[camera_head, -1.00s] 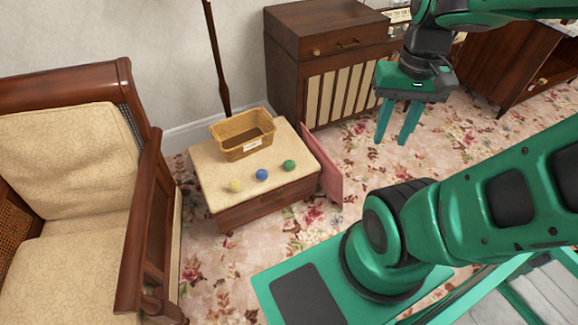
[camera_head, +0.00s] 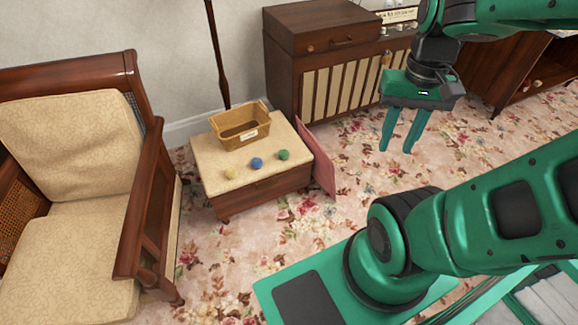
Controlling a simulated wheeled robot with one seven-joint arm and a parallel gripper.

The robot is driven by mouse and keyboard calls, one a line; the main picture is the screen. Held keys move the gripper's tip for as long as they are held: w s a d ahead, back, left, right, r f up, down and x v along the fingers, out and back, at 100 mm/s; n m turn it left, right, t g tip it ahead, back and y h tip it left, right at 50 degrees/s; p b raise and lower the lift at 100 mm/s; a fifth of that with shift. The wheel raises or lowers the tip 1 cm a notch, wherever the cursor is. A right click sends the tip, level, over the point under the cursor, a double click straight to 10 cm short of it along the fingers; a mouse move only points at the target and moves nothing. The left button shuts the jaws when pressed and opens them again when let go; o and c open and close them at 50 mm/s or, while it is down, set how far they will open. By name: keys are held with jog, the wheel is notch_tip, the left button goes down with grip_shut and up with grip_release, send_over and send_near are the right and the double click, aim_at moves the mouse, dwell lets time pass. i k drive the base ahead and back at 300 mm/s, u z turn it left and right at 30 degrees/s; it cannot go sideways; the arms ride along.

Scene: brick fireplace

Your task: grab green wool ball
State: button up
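The green wool ball (camera_head: 284,155) rests on the cushioned top of a low wooden stool (camera_head: 205,158). It is the rightmost of three balls, with a blue ball (camera_head: 257,163) and a yellow ball (camera_head: 230,173) to its left. My gripper (camera_head: 396,148) hangs in the air to the right of the stool, well apart from the green ball. Its two fingers point down and are spread, with nothing between them.
A wicker basket (camera_head: 227,140) stands on the stool behind the balls. A pink panel (camera_head: 322,165) leans at the stool's right side. An armchair (camera_head: 70,200) is at left, a wooden cabinet (camera_head: 345,90) behind.

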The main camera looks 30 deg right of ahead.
aim_at(284, 154)
jog(key=u, duration=0.45)
jog(key=i, duration=0.95)
jog(key=z, duration=0.5)
